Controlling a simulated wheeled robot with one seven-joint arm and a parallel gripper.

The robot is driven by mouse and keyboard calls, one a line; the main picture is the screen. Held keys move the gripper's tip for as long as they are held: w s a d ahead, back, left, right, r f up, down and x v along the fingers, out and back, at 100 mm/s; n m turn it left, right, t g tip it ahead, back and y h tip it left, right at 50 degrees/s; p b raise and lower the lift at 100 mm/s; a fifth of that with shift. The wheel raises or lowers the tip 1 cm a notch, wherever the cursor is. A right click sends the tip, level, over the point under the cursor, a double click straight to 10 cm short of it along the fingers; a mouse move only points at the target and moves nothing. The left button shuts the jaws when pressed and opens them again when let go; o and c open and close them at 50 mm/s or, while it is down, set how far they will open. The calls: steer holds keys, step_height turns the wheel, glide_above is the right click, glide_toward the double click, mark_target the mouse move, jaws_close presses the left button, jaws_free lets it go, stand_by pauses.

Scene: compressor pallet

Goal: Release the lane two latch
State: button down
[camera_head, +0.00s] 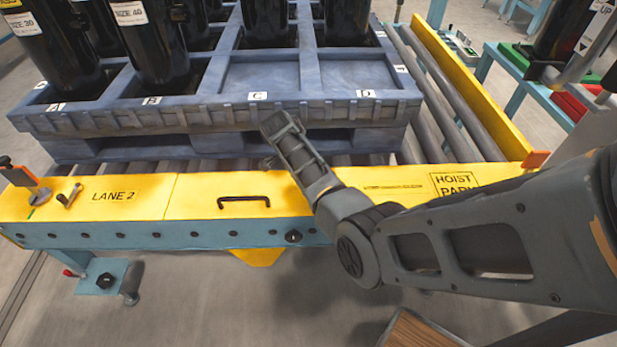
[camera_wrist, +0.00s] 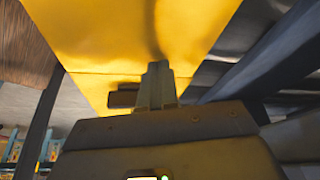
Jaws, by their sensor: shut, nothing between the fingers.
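The lane two latch appears to be the dark lever with an orange tip (camera_head: 20,177) at the far left of the yellow cover, left of the "LANE 2" lettering (camera_head: 113,196). A small metal peg (camera_head: 69,195) stands between them. The latch cannot be identified there.
A blue pallet (camera_head: 225,118) with black cylinders (camera_head: 150,40) stands on rollers behind the cover. A dark handle (camera_head: 243,200) sits mid-cover. Another orange piece (camera_head: 536,159) is at the right, by the "HOIST PARK" marking (camera_head: 455,183). The cover's left part is clear of my arm.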

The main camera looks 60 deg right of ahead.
steer(key=w+p+v, duration=0.1)
steer(key=v, duration=0.9)
steer(key=shift+d, duration=0.15)
stand_by(0.4)
